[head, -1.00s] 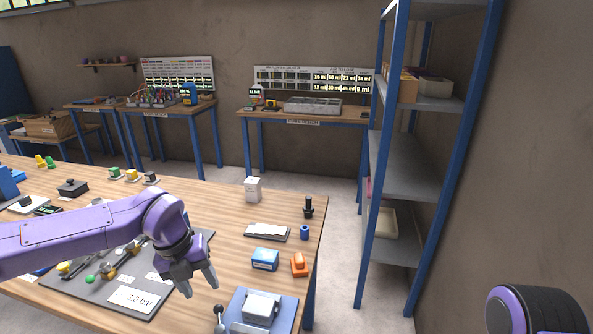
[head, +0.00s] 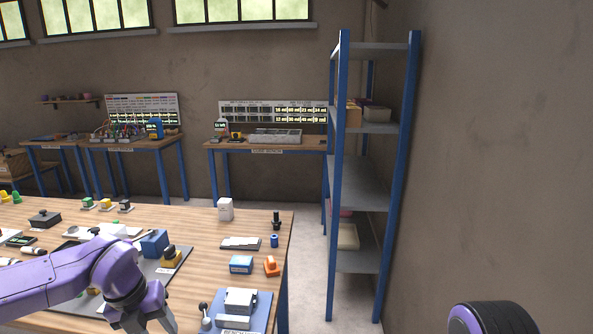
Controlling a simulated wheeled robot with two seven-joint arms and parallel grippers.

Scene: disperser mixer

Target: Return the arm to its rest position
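My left arm comes in from the left in the head view, over the wooden workbench (head: 205,228). My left gripper (head: 150,327) points down near the bottom edge, left of the blue plate with the grey device. Its fingertips are partly cut off by the frame, with a gap between the fingers and nothing seen in it. My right gripper is out of view; only a dark and purple rounded part of my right arm shows at the bottom right.
The bench holds a dark grey panel (head: 185,258), a blue box (head: 241,264), an orange item (head: 271,266), a white box (head: 225,209) and a blue plate (head: 258,302). A blue-framed shelf (head: 337,190) stands right of the bench. Clear floor lies between them.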

